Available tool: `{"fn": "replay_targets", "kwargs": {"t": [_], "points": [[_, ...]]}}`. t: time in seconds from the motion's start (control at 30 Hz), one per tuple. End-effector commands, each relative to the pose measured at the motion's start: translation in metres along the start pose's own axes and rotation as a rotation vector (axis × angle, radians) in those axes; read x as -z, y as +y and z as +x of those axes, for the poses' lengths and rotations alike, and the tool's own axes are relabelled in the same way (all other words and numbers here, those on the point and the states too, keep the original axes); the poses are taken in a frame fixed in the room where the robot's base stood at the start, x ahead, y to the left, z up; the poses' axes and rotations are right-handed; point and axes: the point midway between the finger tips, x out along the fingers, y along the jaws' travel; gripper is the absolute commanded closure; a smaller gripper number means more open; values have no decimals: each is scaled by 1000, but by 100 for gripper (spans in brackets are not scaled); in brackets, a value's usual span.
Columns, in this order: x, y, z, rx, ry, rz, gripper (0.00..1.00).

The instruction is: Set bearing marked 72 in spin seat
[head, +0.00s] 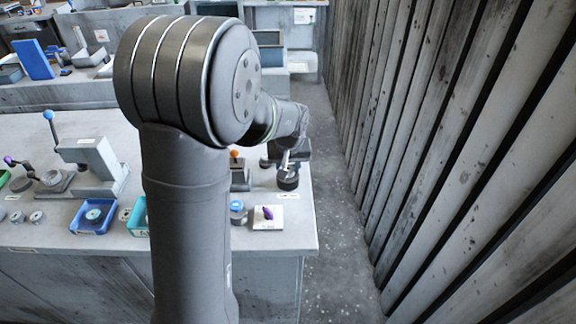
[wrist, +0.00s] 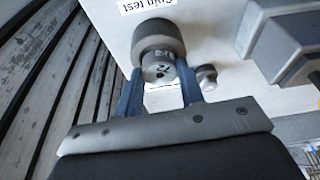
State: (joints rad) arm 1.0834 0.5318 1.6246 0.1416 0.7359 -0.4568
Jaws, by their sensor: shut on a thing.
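In the wrist view, my gripper (wrist: 158,88) has its two blue fingers on either side of a small, light grey round bearing (wrist: 159,70). It is shut on this bearing. Dark marks show on the bearing's face, but I cannot read the number surely. A wider dark grey round seat (wrist: 158,42) lies right against or just beyond the bearing, beside a label reading "Spin test" (wrist: 146,5). I cannot tell whether the bearing is in the seat or only in front of it. In the head view, the black seat (head: 288,180) stands at the bench's right end, with my gripper (head: 286,163) over it.
A small grey knob (wrist: 206,76) and grey blocks (wrist: 285,45) are near the seat. A white plate with a purple piece (head: 267,212), a blue-topped cylinder (head: 238,209), a blue tray (head: 93,215) and a lever press (head: 92,160) stand on the bench (head: 275,240). A slatted wall (head: 450,120) is right.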

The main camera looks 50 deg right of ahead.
Motion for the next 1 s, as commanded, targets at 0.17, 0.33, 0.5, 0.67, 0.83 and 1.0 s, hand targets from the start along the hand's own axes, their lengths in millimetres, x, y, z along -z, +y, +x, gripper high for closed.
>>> {"fn": "replay_targets", "kwargs": {"t": [0.17,0.33,0.5,0.67,0.83,1.0], "points": [[-1,0,4,0,0,0,89],[-2,0,7,0,1,0,89],[-2,0,7,0,1,0,40],[-2,0,7,0,0,0,40],[-2,0,7,0,0,0,21],[-2,0,7,0,0,0,21]]}}
